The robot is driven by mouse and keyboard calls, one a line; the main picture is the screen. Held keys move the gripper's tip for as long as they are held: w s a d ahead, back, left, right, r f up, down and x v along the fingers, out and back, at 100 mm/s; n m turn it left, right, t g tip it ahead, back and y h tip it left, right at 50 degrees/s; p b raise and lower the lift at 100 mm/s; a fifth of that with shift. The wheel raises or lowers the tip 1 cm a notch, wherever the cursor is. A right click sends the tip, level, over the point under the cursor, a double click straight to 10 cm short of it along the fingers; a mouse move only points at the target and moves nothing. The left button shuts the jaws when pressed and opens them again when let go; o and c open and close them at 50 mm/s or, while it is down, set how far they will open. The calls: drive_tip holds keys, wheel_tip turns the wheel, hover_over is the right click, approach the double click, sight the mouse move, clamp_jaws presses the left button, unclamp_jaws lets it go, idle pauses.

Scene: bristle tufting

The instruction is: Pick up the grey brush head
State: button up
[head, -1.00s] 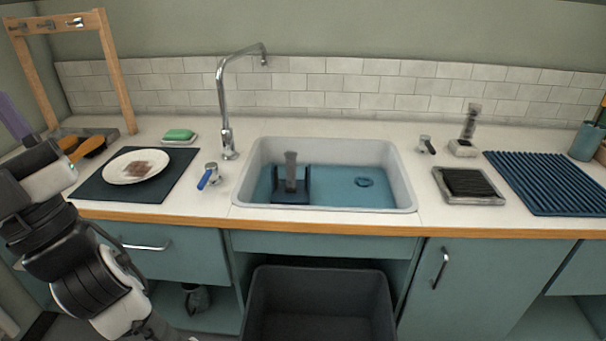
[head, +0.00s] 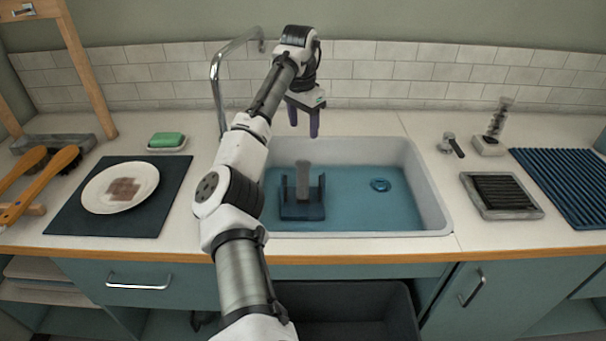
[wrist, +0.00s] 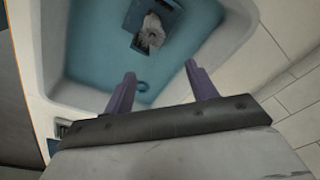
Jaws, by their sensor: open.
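A grey upright piece (head: 303,178), which looks like the brush head, stands in a dark blue holder (head: 301,211) in the sink (head: 430,190). In the wrist view it shows from above as a pale, bristly shape (wrist: 152,32) inside the holder (wrist: 140,10), near the top of the picture. My gripper (head: 304,122) hangs above the back part of the sink, over and behind the piece. Its two purple fingers (wrist: 160,78) point down, apart and empty. The lower end of the grey piece is hidden by the holder.
A curved tap (head: 215,85) rises behind the sink's left side, close to my arm. A plate (head: 120,187) on a dark mat and brushes with orange handles (head: 45,180) lie left. A black-filled tray (head: 500,195) and a ribbed blue mat (head: 565,180) lie right.

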sight(303, 162)
drive_tip(key=shift+g+y, duration=0.3)
drive_tip(key=shift+g, duration=0.2)
drive_tip(key=f, duration=0.5)
drive_tip(key=s+a+f, duration=0.1)
drive_tip(key=f, duration=0.2)
drive_tip(key=shift+p, duration=0.4)
drive_tip(key=shift+d+f+p, duration=0.2)
drive_tip(key=shift+f+p, duration=0.2)
drive_tip(key=shift+f, duration=1.05)
drive_tip(key=shift+d+f+p, duration=0.2)
drive_tip(key=shift+f+p, duration=0.15)
drive_tip(key=shift+f, duration=1.1)
clamp_jaws()
